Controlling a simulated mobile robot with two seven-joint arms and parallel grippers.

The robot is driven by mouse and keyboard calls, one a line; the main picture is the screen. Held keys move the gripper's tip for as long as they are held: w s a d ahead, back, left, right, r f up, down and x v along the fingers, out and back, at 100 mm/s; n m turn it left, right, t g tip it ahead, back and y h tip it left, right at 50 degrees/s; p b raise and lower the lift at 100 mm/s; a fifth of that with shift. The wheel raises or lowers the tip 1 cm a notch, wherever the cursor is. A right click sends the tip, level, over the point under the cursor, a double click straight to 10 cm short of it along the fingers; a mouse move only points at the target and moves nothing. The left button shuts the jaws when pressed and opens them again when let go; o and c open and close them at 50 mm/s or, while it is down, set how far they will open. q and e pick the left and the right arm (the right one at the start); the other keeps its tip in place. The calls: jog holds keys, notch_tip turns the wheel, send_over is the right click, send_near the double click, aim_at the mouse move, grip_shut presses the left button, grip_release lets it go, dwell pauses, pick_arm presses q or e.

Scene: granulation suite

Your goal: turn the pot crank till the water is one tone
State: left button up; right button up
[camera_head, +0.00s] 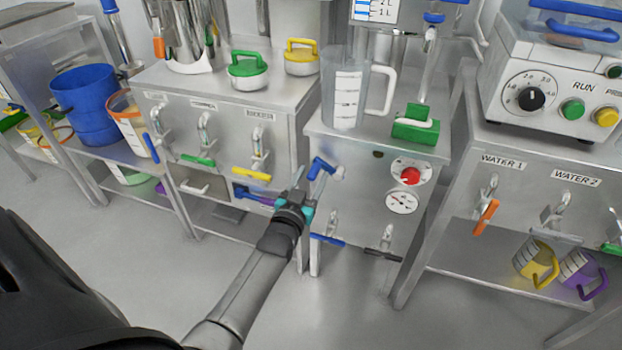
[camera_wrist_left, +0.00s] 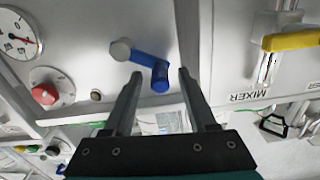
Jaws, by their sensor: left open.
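A blue crank (camera_head: 320,166) sticks out from the front of the middle steel cabinet, below its top left edge. In the left wrist view the crank (camera_wrist_left: 152,61) has a grey round end (camera_wrist_left: 121,49) and a blue grip. My left gripper (camera_head: 309,183) is open in front of the crank. In the left wrist view the blue grip lies between the two fingertips (camera_wrist_left: 158,74), with a gap on each side. No water surface can be made out. My right gripper is not in view.
A red knob (camera_head: 411,175) and a round gauge (camera_head: 402,202) sit right of the crank. Below hang taps with a blue lever (camera_head: 328,240) and a dark lever (camera_head: 383,255). A clear jug (camera_head: 346,98) stands on the cabinet top. The mixer's yellow lever (camera_head: 252,173) is at the left.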

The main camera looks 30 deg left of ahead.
pick_arm(q)
jog(key=shift+c, duration=0.4)
grip_shut()
dwell(1.0)
